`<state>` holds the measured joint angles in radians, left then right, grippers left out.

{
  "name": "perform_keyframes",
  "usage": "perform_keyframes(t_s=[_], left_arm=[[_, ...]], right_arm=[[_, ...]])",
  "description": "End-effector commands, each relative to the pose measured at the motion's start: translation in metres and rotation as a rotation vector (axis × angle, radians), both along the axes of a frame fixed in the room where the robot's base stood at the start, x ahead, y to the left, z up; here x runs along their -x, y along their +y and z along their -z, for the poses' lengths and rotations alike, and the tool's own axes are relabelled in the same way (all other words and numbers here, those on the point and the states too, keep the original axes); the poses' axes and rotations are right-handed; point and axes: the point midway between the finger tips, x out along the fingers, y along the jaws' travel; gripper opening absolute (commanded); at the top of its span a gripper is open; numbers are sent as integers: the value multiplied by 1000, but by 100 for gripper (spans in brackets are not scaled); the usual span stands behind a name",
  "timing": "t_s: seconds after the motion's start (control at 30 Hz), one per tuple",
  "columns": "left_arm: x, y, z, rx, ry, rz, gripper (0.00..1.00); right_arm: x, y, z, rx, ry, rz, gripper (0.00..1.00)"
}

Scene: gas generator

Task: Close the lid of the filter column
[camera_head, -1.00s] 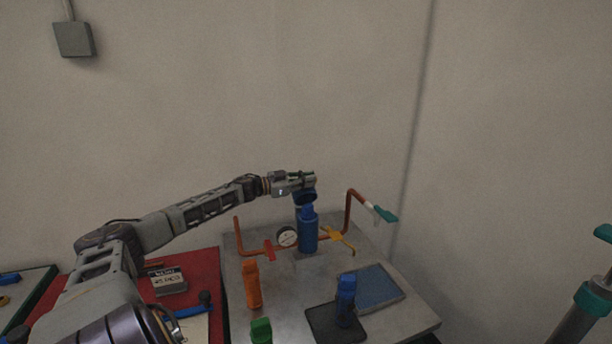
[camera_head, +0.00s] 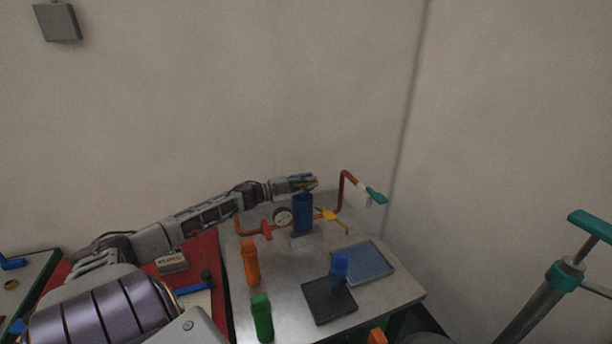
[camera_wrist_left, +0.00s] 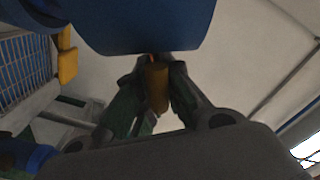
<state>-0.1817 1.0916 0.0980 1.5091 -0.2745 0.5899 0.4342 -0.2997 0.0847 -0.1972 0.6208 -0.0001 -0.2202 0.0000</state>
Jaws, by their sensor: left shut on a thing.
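The blue filter column (camera_head: 302,216) stands upright on a small grey base at the back of the grey table. My left gripper (camera_head: 306,184) is just above the column's top. The left wrist view shows its two fingers (camera_wrist_left: 157,88) shut on a small yellow-brown cylindrical piece (camera_wrist_left: 158,86). A large blue body (camera_wrist_left: 145,25) fills the top of that view, close to the fingertips; I cannot tell whether it is column or lid. The lid's exact position is hidden by the gripper. My right gripper is not in view.
A pressure gauge (camera_head: 283,216) and red-brown pipes (camera_head: 343,190) with a yellow valve handle (camera_head: 327,215) flank the column. A blue panel (camera_head: 366,262) lies at right.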

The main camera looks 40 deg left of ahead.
Motion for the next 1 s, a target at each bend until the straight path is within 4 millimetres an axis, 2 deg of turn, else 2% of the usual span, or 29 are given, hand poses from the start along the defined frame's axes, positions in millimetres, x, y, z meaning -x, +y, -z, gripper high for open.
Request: perform_keyframes(t_s=[0.47,0.8,1.0], left_arm=[[8,-19,42,-286,-154,0,0],[11,-23,61,-286,-150,3,0],[11,-25,64,-283,-149,5,0]], right_arm=[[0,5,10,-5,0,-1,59],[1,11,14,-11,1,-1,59],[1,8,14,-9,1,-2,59]])
